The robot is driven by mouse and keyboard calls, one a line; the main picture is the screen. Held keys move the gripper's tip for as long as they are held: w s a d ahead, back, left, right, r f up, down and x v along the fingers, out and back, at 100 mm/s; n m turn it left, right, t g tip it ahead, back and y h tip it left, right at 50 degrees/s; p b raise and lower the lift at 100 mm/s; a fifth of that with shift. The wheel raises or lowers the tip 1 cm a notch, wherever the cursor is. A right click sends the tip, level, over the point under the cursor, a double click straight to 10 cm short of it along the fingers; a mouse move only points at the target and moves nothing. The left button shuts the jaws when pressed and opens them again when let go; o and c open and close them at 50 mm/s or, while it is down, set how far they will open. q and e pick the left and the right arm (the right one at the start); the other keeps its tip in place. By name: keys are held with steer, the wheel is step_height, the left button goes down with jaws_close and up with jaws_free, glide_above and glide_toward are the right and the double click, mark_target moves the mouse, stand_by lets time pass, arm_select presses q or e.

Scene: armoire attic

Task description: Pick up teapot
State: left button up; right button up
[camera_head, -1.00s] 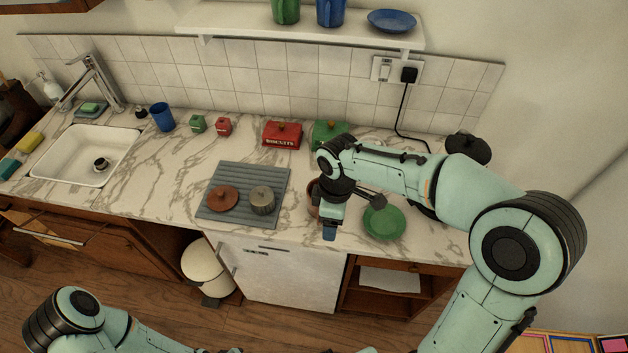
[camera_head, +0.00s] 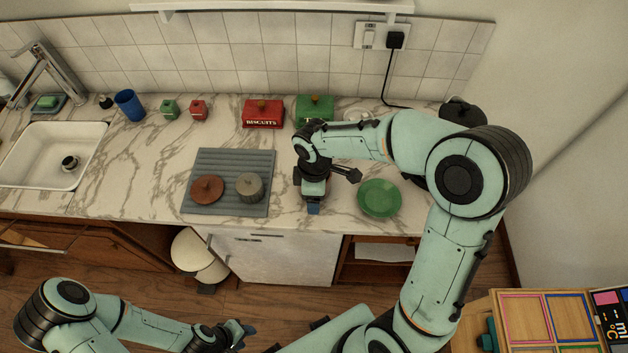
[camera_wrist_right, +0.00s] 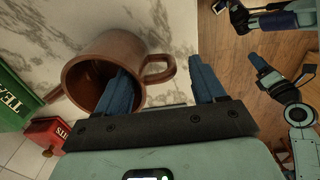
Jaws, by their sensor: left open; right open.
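The brown teapot (camera_wrist_right: 112,62) shows in the right wrist view, lidless, with its open mouth toward the camera, a loop handle on the right and a short spout at the left. My right gripper (camera_wrist_right: 158,65) is open there, with the handle between its blue fingers. The left finger overlaps the mouth; I cannot tell whether it is inside. In the head view, my right gripper (camera_head: 313,206) is over the counter and hides the teapot. A brown lid (camera_head: 207,189) lies on the grey mat (camera_head: 232,165). My left gripper (camera_head: 238,333) is open and empty, low over the floor.
A green plate (camera_head: 379,198) is just right of my right gripper. A red biscuit box (camera_head: 263,114) and a green tea box (camera_head: 314,107) stand behind. A grey lidded pot (camera_head: 250,186) is on the mat. A black pot (camera_head: 462,112) stands at the back right.

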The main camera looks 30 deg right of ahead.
steer(key=f, duration=0.4)
steer(key=shift+a+f, duration=0.2)
steer(key=shift+f, duration=0.2)
arm_select(q)
steer(key=shift+f, duration=0.1)
arm_select(e)
jaws_close()
steer(key=shift+w+r, duration=0.1)
steer(key=shift+r, duration=0.15)
arm_select(q)
steer(key=w+r+p, duration=0.2)
steer(key=shift+w+r, duration=0.4)
arm_select(e)
step_height(320, 180, up, 20)
steer(key=shift+f, duration=0.25)
steer(key=shift+r, duration=0.1)
stand_by(2.8)
